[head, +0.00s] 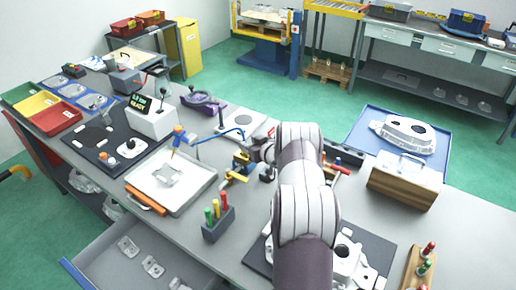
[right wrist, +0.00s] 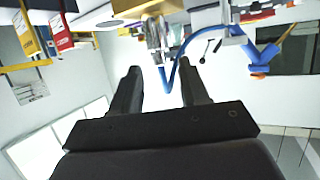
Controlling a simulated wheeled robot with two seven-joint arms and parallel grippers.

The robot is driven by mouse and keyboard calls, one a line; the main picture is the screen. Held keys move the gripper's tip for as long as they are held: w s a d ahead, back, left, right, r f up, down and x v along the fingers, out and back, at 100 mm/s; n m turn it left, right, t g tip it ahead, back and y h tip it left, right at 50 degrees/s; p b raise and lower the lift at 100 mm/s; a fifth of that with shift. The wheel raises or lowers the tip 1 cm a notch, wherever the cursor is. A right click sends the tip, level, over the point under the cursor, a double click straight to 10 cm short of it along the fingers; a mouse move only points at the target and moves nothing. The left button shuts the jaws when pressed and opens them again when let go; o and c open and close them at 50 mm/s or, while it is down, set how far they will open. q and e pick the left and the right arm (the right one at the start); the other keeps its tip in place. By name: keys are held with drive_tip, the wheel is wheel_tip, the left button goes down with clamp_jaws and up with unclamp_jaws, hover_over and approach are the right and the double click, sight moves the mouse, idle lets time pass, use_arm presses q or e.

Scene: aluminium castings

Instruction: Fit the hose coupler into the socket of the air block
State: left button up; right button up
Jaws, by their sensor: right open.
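My right gripper (head: 262,160) is over the middle of the bench in the head view, partly hidden by its own forearm. In the right wrist view its two dark fingers (right wrist: 160,78) are apart with nothing between them. A blue hose (right wrist: 171,74) curves just beyond the fingertips, beside a grey metallic part (right wrist: 156,36); I cannot tell whether this is the coupler. The blue hose (head: 212,136) also arches to the left of the gripper in the head view. Small brass-yellow parts (head: 237,177) stand beside the gripper. I cannot make out the air block's socket. My left gripper is not in view.
A pale tray (head: 199,187) with a casting lies left of the gripper. A dark holder (head: 219,224) with coloured-handled tools stands in front. A wooden-sided box (head: 405,183) and a blue mat (head: 364,134) with a large casting are to the right. An open drawer (head: 103,267) juts out at front left.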

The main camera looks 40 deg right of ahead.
drive_tip(key=b+v, duration=0.1)
drive_tip(key=v, duration=1)
drive_tip(key=shift+b, duration=0.3)
